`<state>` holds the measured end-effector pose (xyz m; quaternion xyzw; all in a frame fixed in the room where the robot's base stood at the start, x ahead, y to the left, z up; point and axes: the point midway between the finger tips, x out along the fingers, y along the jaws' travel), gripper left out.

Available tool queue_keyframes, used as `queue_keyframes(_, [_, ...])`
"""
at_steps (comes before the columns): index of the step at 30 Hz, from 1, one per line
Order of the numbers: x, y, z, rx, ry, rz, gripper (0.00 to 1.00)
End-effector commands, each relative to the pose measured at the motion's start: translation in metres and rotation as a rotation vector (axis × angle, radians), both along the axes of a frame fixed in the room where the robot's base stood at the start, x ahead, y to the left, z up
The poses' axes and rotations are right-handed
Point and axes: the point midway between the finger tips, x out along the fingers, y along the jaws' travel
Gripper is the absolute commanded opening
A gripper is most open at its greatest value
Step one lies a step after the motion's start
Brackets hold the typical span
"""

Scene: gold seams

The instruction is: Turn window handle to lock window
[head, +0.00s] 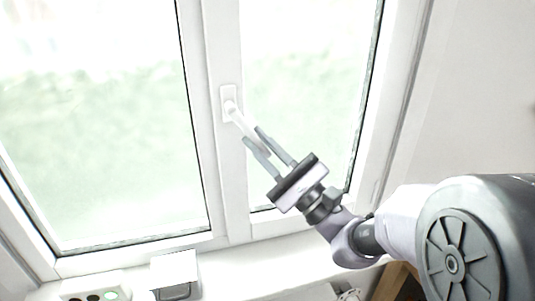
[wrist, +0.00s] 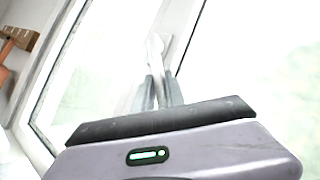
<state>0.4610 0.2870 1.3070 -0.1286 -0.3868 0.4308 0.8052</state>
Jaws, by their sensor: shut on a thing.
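The white window handle (head: 242,122) sits on a white plate (head: 228,98) on the middle frame post in the head view. Its lever slants down to the right from the plate. My gripper (head: 254,137) comes from the lower right, with its two grey fingers on either side of the lever's free end, shut on it. In the wrist view, the handle (wrist: 155,47) rises beyond the fingers of my gripper (wrist: 158,86), and the fingers hide its lower end. The window (head: 105,130) has two panes beside the post, and its sashes look closed in the head view.
The white sill (head: 235,268) runs below the window. A white box (head: 174,268) and a tray with dark and green round spots (head: 95,287) stand on it at the lower left. A brown rack (wrist: 18,38) with an orange thing (wrist: 5,75) hangs at the left in the wrist view.

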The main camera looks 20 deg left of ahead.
Motion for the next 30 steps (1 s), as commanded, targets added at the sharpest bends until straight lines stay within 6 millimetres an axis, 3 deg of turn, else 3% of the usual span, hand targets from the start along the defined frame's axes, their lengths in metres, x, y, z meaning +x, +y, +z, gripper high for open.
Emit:
queue_keyframes(1, [-0.003,0.004,-0.008,0.033,0.021,0.004,0.00])
queue_keyframes(15, [-0.018,0.029,-0.012,0.362,0.219,0.003,0.00])
queue_keyframes(30, [-0.024,0.040,-0.010,0.505,0.304,0.003,0.00])
